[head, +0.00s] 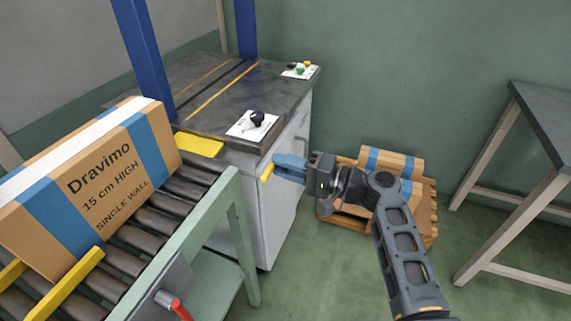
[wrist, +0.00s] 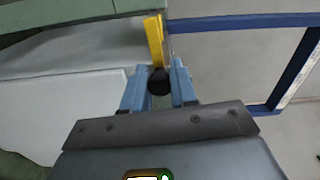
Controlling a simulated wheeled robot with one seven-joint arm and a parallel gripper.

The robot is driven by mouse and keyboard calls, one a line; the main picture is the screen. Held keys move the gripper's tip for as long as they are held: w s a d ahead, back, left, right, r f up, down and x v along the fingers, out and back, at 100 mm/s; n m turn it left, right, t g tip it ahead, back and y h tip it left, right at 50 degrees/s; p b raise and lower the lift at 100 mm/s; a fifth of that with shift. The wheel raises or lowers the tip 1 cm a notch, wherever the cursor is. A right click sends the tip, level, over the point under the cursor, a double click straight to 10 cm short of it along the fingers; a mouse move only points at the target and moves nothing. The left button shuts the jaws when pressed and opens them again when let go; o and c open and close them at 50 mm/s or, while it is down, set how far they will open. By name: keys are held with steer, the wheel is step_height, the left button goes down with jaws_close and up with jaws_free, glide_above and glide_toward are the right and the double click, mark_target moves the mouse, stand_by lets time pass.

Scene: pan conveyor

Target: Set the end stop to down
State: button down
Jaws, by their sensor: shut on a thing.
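A yellow end-stop plate (head: 200,144) sits at the far end of the roller conveyor, beside the dark-topped bench; whether it is raised or lowered is hard to tell. A yellow lever (head: 267,172) shows at the tips of my gripper (head: 278,167). In the wrist view the yellow lever (wrist: 154,40) ends in a black knob (wrist: 159,84). The blue fingers of my gripper (wrist: 157,86) are shut on this knob, one on each side. The lever's joint with the stop is hidden in the head view.
A Dravimo carton (head: 105,180) lies on the conveyor rollers (head: 150,222). A red-handled lever (head: 180,310) is at the near side. The bench (head: 215,90) carries a black-knob panel (head: 252,125). Cartons (head: 390,163) on a pallet and a table (head: 545,120) stand right.

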stand_by(0.5)
steer(key=c, duration=1)
jaws_free()
steer(key=shift+o, duration=0.2)
steer(key=v, duration=0.8)
steer(key=shift+f, duration=0.1)
